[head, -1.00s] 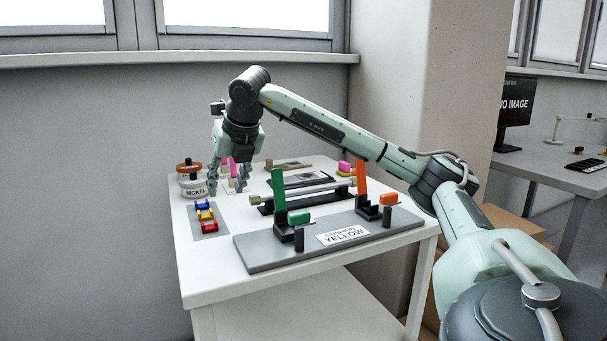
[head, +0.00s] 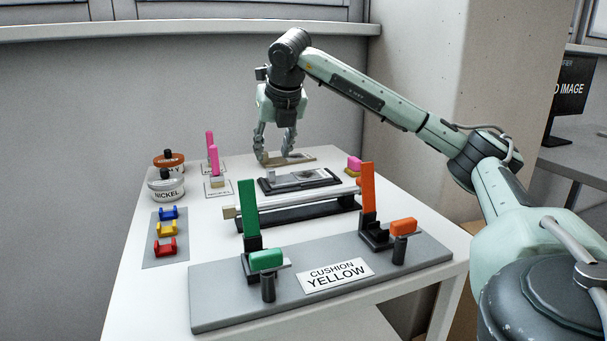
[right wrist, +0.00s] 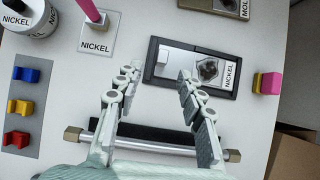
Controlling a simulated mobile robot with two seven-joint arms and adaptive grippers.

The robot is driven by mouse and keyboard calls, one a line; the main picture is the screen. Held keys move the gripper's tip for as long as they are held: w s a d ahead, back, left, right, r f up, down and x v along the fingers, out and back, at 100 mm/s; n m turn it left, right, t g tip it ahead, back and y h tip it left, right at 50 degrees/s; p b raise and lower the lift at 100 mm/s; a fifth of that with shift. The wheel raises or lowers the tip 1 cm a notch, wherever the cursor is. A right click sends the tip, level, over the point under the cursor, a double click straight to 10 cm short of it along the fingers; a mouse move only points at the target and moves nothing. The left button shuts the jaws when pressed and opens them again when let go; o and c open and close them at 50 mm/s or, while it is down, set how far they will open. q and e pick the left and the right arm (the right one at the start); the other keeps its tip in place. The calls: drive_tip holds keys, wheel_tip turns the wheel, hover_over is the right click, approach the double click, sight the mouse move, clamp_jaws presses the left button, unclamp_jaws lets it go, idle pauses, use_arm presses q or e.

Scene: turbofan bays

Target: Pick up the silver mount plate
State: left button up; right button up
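The silver mount plate (head: 297,177) lies flat in a shallow black tray (head: 328,185) on the white table. The right wrist view shows the plate (right wrist: 181,63) in its black frame, with a dark round patch and a NICKEL label at its right end. My right gripper (head: 274,158) points down above the table, behind the tray as seen in the head view. Its fingers (right wrist: 160,74) are apart and nothing is between them. In the right wrist view the fingertips overlap the plate's near side; I cannot tell their exact height. My left gripper is not in view.
A silver bar on a black stand (head: 300,212) lies in front of the tray. Green (head: 249,213) and orange (head: 367,190) uprights rise from the grey front board (head: 218,300). Nickel jar (head: 166,189), pink posts and colored clips stand left. A tan plate (head: 302,156) lies behind.

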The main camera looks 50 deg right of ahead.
sight(271, 170)
drive_tip(key=x, duration=0.7)
drive_tip(key=shift+d+f+p, duration=0.25)
drive_tip(key=shift+f+p, duration=0.1)
drive_tip(key=shift+p, duration=0.05)
drive_tip(key=shift+c, duration=0.6)
clamp_jaws()
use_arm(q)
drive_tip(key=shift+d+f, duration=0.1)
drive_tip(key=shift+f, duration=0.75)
use_arm(e)
drive_tip(key=shift+w+r, duration=0.1)
